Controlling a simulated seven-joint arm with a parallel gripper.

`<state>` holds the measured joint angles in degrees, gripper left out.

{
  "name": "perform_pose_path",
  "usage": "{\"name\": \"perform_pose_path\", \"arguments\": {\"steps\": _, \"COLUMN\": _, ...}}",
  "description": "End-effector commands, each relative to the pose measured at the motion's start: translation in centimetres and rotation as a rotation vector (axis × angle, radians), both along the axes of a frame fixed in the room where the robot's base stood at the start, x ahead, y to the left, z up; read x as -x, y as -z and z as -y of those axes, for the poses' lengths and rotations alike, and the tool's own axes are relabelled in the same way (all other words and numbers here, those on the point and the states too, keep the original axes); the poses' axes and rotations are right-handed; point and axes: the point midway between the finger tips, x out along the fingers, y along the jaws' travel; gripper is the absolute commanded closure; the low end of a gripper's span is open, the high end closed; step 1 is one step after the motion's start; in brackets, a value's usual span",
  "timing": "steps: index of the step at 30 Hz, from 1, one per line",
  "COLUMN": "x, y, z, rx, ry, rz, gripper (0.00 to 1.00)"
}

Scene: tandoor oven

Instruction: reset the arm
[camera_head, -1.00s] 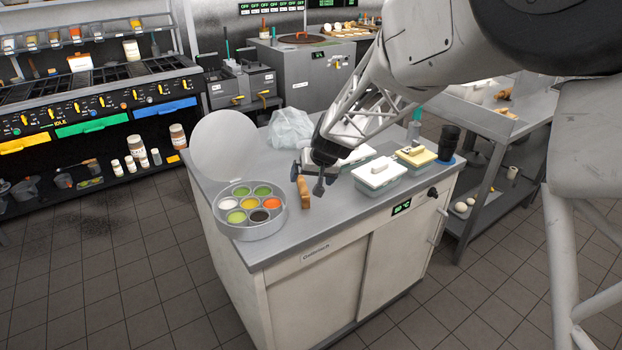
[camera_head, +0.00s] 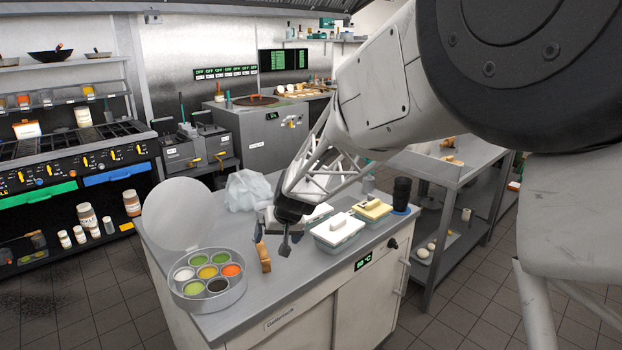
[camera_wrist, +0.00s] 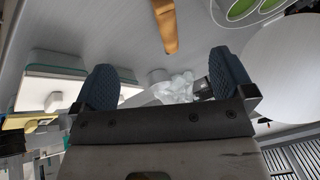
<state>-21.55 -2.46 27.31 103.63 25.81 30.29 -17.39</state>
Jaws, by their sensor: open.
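My gripper (camera_head: 277,236) is above the grey-topped counter (camera_head: 290,275), between the round spice tin and the lidded containers. In the wrist view my gripper (camera_wrist: 170,85) has its two dark blue fingers wide apart, with nothing held between them. A brown wooden piece (camera_head: 263,257) stands on the counter just left of my gripper in the head view. It also shows in the wrist view (camera_wrist: 165,25), beyond the fingertips and apart from them.
The open spice tin (camera_head: 208,303) with several coloured fillings is at the left. A crumpled clear bag (camera_head: 247,190) lies behind. Lidded containers (camera_head: 338,240) and a black cup stack (camera_head: 401,193) are at the right. A shelved metal table (camera_head: 450,170) stands farther right. The counter front is clear.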

Motion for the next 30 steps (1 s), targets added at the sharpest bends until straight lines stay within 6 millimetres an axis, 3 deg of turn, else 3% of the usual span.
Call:
{"name": "perform_pose_path", "arguments": {"steps": 11, "x": 6.5, "y": -5.7, "z": 8.8, "rx": 0.041, "ry": 0.058, "rz": -0.021, "gripper": 0.0}}
{"name": "perform_pose_path", "arguments": {"steps": 19, "x": 13.1, "y": -9.0, "z": 15.5, "rx": 0.084, "ry": 0.114, "rz": -0.041, "gripper": 0.0}}
{"name": "perform_pose_path", "arguments": {"steps": 30, "x": 23.3, "y": -11.2, "z": 23.4, "rx": 0.152, "ry": 0.205, "rz": -0.073, "gripper": 0.0}}
